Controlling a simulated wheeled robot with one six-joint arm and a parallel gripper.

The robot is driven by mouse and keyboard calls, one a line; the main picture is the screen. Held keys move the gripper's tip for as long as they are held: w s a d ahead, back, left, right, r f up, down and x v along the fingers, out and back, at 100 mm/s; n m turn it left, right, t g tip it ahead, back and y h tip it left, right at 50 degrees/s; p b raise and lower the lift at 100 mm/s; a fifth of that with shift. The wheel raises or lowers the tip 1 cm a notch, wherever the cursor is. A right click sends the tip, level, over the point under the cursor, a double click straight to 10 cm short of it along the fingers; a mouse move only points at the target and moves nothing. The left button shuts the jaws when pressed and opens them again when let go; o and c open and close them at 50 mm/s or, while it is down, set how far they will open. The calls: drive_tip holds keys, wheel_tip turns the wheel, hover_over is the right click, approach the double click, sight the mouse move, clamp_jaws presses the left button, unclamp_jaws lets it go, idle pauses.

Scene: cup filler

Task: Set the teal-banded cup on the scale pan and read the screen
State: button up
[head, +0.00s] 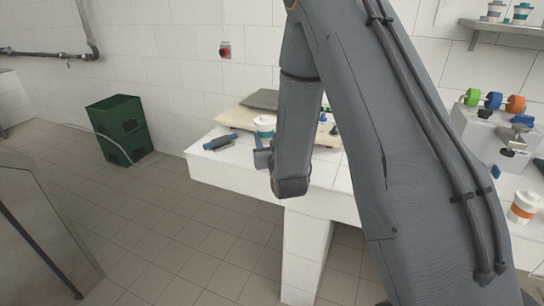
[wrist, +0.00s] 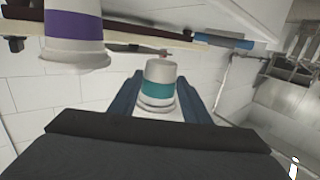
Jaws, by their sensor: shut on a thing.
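The teal-banded white cup (head: 264,124) is at the counter's left part, in front of a beige board. In the wrist view the same cup (wrist: 159,72) sits between the two blue-grey fingers of my gripper (wrist: 162,100), which is shut on it. In the head view my gripper (head: 264,156) is mostly hidden by my own arm. I cannot tell whether the cup's base touches anything. A dark grey flat plate (head: 262,98) lies on the beige board (head: 235,117); I cannot tell whether it is the scale pan. I make out no screen.
A purple-banded cup (wrist: 75,28) is close by in the wrist view. A blue-and-dark cylinder (head: 219,143) lies on the white counter (head: 207,158). An orange-banded cup (head: 524,206) and a grey box with coloured knobs (head: 480,128) stand at right.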

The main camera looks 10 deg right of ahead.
drive_tip(key=f, duration=0.3)
drive_tip(key=shift+d, duration=0.35)
drive_tip(key=shift+f+p, duration=0.65)
drive_tip(key=shift+f, duration=1.5)
drive_tip(key=shift+a+f, duration=0.1)
drive_tip(key=shift+f, duration=0.1)
drive_tip(key=o, duration=1.2)
